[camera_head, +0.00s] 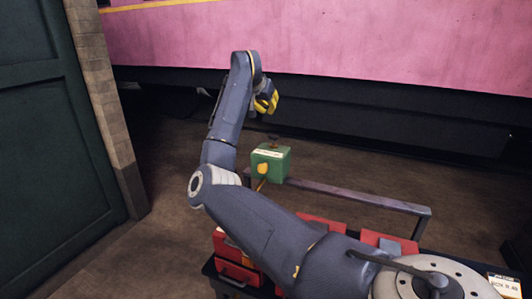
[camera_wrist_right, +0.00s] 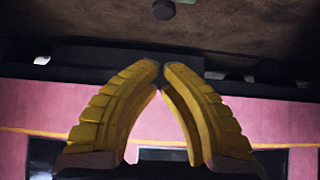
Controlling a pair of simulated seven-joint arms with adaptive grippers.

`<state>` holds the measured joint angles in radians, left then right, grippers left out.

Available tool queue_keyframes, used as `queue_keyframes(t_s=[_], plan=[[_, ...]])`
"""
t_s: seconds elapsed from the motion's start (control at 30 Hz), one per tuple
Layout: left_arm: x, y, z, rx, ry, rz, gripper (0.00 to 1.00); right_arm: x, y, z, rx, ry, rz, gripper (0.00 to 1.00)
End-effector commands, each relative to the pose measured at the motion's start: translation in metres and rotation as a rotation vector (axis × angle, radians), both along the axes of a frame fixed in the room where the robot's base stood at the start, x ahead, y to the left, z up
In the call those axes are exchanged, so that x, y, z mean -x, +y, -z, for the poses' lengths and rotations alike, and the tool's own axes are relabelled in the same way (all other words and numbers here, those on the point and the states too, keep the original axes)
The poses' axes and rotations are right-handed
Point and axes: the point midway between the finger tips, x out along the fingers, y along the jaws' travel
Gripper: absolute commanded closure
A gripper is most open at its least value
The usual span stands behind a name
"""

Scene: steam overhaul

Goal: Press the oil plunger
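A green box (camera_head: 271,163) with a pale label and a yellow-orange part on its front stands beyond my right arm in the head view. A small dark knob (camera_head: 273,139) sticks up from its top, which looks like the oil plunger. My right gripper (camera_head: 270,103), with yellow fingers, hangs above the box and apart from the knob. In the right wrist view its fingertips (camera_wrist_right: 161,70) meet with nothing visible between them. A dark round piece (camera_wrist_right: 163,9) shows at the top edge there; I cannot tell whether it is the knob. My left gripper is not in view.
A metal rail (camera_head: 350,194) runs right from the box. Red boxes (camera_head: 236,272) sit on a dark cart below my arm. A pink vehicle side (camera_head: 330,40) spans the back, and a dark green door (camera_head: 55,130) stands at left. The air around my right gripper is clear.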

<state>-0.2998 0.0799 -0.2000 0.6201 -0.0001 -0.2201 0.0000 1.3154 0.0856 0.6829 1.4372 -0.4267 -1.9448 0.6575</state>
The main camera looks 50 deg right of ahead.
Motion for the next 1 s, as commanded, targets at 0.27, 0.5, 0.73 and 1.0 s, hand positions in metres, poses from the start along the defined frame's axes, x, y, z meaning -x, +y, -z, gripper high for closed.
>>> queue_keyframes(t_s=[0.27,0.5,0.73,1.0], plan=[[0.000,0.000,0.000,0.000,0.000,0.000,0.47,0.000,0.000,-0.003,0.001,0.002,-0.001,1.00],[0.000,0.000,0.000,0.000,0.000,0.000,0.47,-0.001,-0.004,0.002,0.000,0.003,0.000,1.00],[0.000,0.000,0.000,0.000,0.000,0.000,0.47,-0.009,-0.025,0.023,0.001,0.006,0.000,1.00],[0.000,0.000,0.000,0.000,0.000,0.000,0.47,-0.021,-0.057,0.058,0.000,0.006,0.000,1.00]])
